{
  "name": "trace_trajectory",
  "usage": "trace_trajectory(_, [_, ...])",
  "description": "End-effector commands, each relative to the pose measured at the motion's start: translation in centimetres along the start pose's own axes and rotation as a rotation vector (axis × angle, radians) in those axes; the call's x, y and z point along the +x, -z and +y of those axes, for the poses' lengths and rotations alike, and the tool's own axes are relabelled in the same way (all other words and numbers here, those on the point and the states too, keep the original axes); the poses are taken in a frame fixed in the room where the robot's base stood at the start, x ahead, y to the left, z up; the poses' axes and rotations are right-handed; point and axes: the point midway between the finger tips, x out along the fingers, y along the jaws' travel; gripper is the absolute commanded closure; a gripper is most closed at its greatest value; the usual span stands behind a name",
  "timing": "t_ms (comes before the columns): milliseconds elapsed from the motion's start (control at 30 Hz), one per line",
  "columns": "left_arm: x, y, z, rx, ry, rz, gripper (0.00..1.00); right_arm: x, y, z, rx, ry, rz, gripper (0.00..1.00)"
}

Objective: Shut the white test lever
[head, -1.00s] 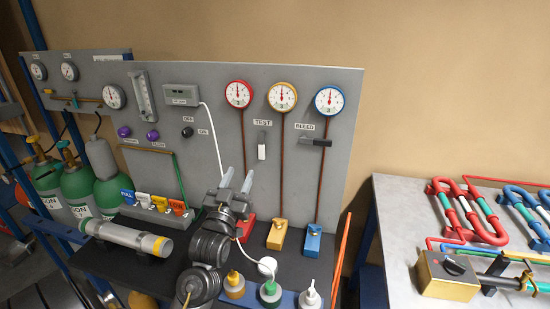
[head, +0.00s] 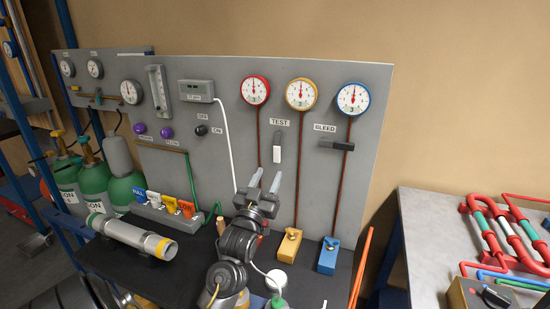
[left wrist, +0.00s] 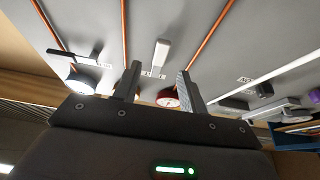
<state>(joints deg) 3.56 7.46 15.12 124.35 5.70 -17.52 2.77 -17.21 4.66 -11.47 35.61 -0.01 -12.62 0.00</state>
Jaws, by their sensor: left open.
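The white test lever (head: 277,152) is on the grey panel (head: 225,120) under the TEST label, its handle pointing straight down in the head view. It also shows in the left wrist view (left wrist: 160,57), beyond and between the fingers. My left gripper (head: 265,181) is open and empty, just below the lever in the head view, its fingers pointing up toward the panel. A gap remains between the fingers and the lever in the wrist view (left wrist: 158,82). My right gripper is in neither view.
The black BLEED lever (head: 337,145) lies sideways, right of the test lever. Red, yellow and blue gauges (head: 300,94) sit above, with copper pipes running down. A white cable (head: 227,140) hangs left of my gripper. Yellow and blue blocks (head: 328,256) stand below on the bench.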

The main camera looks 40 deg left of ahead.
Motion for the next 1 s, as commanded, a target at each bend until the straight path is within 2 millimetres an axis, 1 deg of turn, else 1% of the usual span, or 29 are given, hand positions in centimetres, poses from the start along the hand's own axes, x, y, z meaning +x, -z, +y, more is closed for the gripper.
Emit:
trace_trajectory(33, [1.2, 0.4, 0.0, 0.000, 0.001, 0.002, 0.58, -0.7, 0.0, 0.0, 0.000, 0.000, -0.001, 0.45])
trace_trajectory(200, [4.2, 0.3, -0.2, 0.001, 0.003, 0.000, 0.58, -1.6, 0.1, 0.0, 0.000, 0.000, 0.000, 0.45])
trace_trajectory(300, [5.6, 0.2, -0.3, 0.001, 0.004, -0.001, 0.58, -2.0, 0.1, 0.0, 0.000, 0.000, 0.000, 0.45])
trace_trajectory(400, [6.6, 0.2, -0.3, 0.001, 0.005, 0.000, 0.58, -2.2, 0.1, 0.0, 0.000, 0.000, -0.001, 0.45])
trace_trajectory(567, [7.2, 0.1, -0.3, 0.001, 0.005, -0.001, 0.58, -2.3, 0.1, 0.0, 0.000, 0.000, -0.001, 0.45])
trace_trajectory(800, [7.2, 0.0, -0.3, 0.001, 0.005, -0.001, 0.58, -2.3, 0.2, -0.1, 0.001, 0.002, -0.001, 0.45])
trace_trajectory(867, [7.2, 0.0, -0.3, 0.001, 0.005, -0.001, 0.65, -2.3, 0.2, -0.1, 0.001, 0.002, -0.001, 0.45])
trace_trajectory(1000, [7.2, 0.0, -0.3, 0.001, 0.005, -0.001, 0.83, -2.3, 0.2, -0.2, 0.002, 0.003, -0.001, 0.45])
